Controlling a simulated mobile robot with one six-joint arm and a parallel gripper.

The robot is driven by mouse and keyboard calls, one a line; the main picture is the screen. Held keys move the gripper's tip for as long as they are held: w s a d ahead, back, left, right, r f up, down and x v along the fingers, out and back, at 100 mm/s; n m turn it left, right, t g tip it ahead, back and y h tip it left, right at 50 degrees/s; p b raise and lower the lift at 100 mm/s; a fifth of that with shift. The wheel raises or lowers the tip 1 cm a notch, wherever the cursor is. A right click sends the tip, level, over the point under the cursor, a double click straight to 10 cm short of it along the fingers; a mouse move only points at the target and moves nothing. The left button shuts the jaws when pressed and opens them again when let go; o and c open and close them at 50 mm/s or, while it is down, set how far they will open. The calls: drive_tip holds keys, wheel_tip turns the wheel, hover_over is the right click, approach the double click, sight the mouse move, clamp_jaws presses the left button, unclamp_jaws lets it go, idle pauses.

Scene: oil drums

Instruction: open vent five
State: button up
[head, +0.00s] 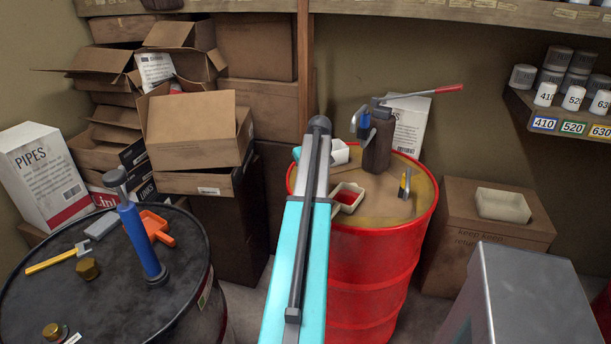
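No part marked as vent five can be read in the head view. The red drum (375,272) stands in the middle with a worn yellowish top. On it are a brown pump body (378,147) with a red-handled lever (440,90), and a small grey fitting with a yellow part (404,184). The black drum (40,225) at left carries a blue upright pump (142,243) and two brass caps, one farther back (88,269) and one near the front (53,332). My teal arm crosses the middle of the view. My gripper cannot be made out.
An open white container with red inside (348,198) sits on the red drum. An orange scoop (156,229) and a yellow-handled tool (50,262) lie on the black drum. Cardboard boxes (197,125) stack behind. A grey metal box (540,295) stands front right.

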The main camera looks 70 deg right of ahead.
drive_tip(key=shift+s, duration=0.1)
idle(0.4)
drive_tip(key=o, duration=1)
drive_tip(key=shift+o, duration=0.2)
drive_tip(key=shift+r, duration=0.1)
drive_tip(key=b+v, duration=0.2)
drive_tip(key=v, duration=1.1)
drive_tip(key=shift+r, duration=0.3)
